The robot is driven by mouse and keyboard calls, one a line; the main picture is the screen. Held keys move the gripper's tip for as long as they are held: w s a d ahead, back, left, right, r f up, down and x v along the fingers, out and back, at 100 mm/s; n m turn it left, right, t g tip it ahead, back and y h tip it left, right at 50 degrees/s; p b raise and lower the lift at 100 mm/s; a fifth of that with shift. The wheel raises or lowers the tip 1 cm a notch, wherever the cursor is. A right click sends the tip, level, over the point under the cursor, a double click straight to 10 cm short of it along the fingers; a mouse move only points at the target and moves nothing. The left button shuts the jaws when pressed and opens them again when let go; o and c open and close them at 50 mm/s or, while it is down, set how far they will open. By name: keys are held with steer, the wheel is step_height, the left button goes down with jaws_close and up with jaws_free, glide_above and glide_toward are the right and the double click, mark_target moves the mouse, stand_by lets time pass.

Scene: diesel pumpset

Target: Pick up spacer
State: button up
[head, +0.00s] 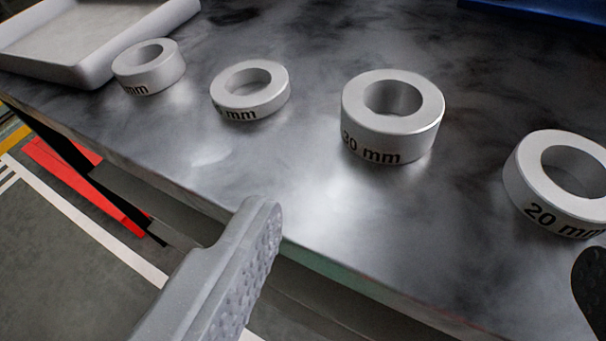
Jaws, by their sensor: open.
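Several silver ring spacers stand in a row on a dark metal table (300,215). A tall spacer (388,133) marked "30 mm" is right of the middle. A spacer (540,193) marked "20 mm" is at the right edge, partly cut off. A thin spacer (270,104) with a partly hidden number is left of the middle. Another spacer (160,76) is at the upper left, its number unclear. My gripper (425,262) is open and empty, in front of the row and nearer the camera. Its grey left finger shows at the bottom; only a dark tip of the right finger shows at the right edge.
A light grey tray (95,68) stands at the upper left, next to the leftmost spacer. A blue object (545,10) is at the top right. The table's front edge runs diagonally under my gripper.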

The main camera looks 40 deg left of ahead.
steer(key=b, duration=0.2)
glide_toward(390, 94)
steer(key=shift+w+f, duration=0.35)
steer(key=shift+w, duration=0.05)
steer(key=shift+b+x, duration=0.95)
steer(key=shift+x, duration=1.75)
steer(key=shift+a+r, duration=0.1)
steer(key=shift+r, duration=0.05)
steer(key=c, duration=1.2)
